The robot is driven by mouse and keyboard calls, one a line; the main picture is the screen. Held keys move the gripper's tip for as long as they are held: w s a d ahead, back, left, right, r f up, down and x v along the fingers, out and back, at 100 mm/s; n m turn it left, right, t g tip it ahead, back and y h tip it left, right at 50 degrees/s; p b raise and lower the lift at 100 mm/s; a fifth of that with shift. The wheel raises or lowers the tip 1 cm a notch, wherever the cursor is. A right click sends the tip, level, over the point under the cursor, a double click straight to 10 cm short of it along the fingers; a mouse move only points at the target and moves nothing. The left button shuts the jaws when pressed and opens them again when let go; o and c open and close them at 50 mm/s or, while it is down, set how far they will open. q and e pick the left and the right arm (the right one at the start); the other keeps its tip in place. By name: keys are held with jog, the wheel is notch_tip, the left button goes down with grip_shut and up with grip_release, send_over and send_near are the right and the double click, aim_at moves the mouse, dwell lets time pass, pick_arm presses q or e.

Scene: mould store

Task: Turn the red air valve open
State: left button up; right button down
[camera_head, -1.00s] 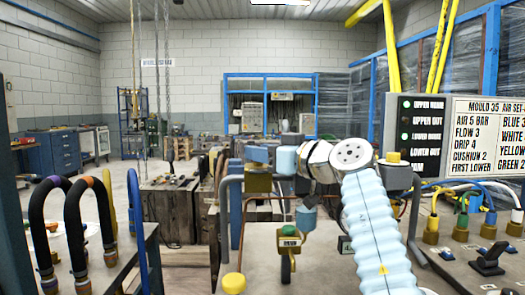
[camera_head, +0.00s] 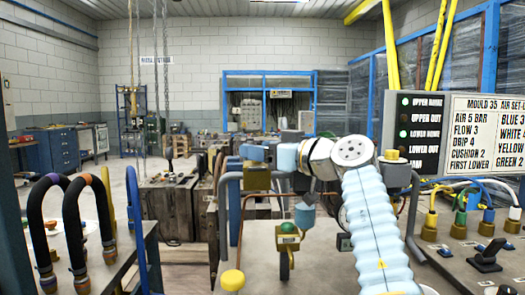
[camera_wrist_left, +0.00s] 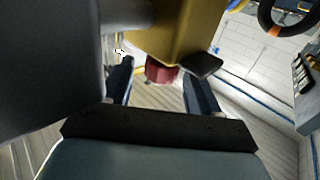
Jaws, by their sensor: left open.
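The red air valve shows in the left wrist view as a small red knob (camera_wrist_left: 161,70) under a gold-yellow block (camera_wrist_left: 175,30). My left gripper (camera_wrist_left: 163,82) is open, with one dark finger on either side of the red knob. I cannot tell whether either finger touches it. In the head view my left arm, in a pale blue sleeve, rises to a white joint and reaches left to a gold block (camera_head: 258,178). The red knob is hidden there, and the fingers are hard to make out. My right gripper is not in view.
A green and yellow fitting (camera_head: 288,235) and a yellow knob (camera_head: 232,280) stand in front. Black hoses (camera_head: 82,215) arch at left. At right are a lamp and sign panel (camera_head: 488,135), coloured hose fittings (camera_head: 459,224) and a black lever (camera_head: 487,257).

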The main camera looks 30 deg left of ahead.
pick_arm(q)
jog(key=v, duration=1.3)
jog(key=shift+d, duration=0.4)
